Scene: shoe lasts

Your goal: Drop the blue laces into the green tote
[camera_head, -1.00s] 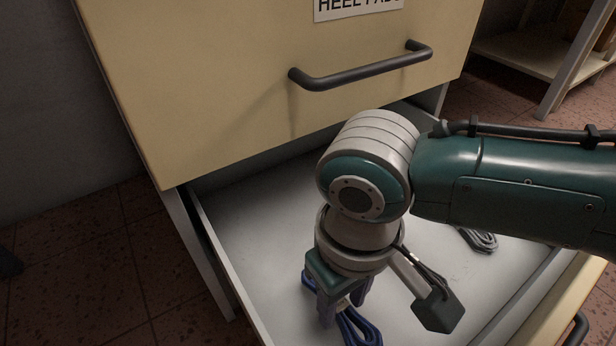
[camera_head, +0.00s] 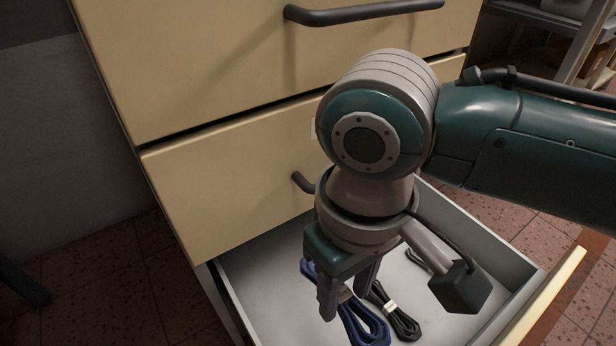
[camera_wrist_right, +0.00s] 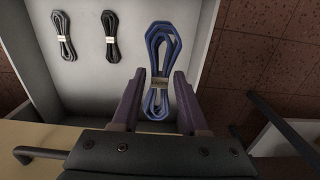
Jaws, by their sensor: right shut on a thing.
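My right gripper (camera_head: 347,296) is shut on the bundle of blue laces (camera_head: 371,330), which hangs from the fingers over the open drawer in the head view. In the right wrist view, the two purple fingers (camera_wrist_right: 161,82) close on the middle of the blue laces (camera_wrist_right: 161,48), at their pale paper band. Part of the bundle is hidden behind the fingers in the head view. The green tote is not in view. My left gripper is not in view.
The open drawer (camera_head: 262,283) has a pale floor and low walls. A black lace bundle (camera_head: 397,314) and a dark one (camera_head: 418,261) lie in it. Closed cream drawers (camera_head: 215,60) with a dark handle (camera_head: 360,13) rise behind. Shelving (camera_head: 560,35) stands at the back right.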

